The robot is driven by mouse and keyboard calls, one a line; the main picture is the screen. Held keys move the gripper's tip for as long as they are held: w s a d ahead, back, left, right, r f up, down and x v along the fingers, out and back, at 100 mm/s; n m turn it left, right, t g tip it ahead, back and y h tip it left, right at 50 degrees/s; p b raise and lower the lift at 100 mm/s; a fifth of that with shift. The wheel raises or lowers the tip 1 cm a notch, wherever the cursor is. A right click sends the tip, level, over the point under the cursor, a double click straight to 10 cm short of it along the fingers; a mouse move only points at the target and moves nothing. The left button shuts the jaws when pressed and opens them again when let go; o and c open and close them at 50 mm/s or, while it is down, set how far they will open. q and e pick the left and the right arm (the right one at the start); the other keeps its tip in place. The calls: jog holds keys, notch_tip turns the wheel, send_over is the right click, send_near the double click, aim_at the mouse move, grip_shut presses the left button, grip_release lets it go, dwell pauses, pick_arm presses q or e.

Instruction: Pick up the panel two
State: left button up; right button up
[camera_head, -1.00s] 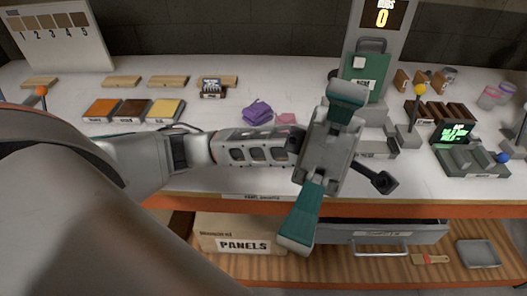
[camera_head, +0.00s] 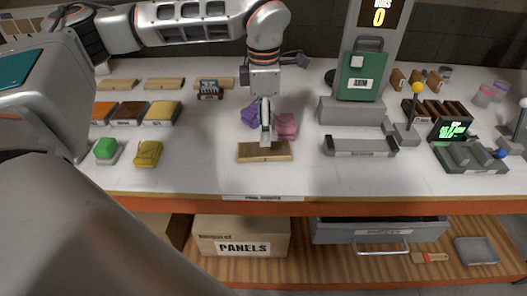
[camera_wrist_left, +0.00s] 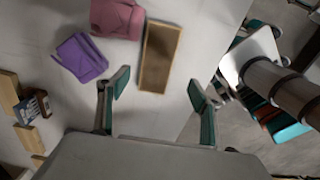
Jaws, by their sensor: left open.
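More wooden panels (camera_head: 165,84) lie in a row at the back left. My left gripper (camera_head: 266,130) points down above the front panel in the head view. My right gripper is not in view.
A purple cloth (camera_head: 250,114) and a pink cloth (camera_head: 286,126) lie close behind the panel. The table's front edge (camera_head: 265,205) is near.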

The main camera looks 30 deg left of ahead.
aim_at(265, 149)
pick_arm(q)
jog(key=shift+w+a+f, duration=0.15)
jog(key=shift+a+f, duration=0.1)
jog(key=f, duration=0.7)
jog(key=shift+w+d+f, duration=0.1)
jog(key=shift+w+d, duration=0.05)
jog(key=shift+d, duration=0.05)
jog(key=c, duration=1.2)
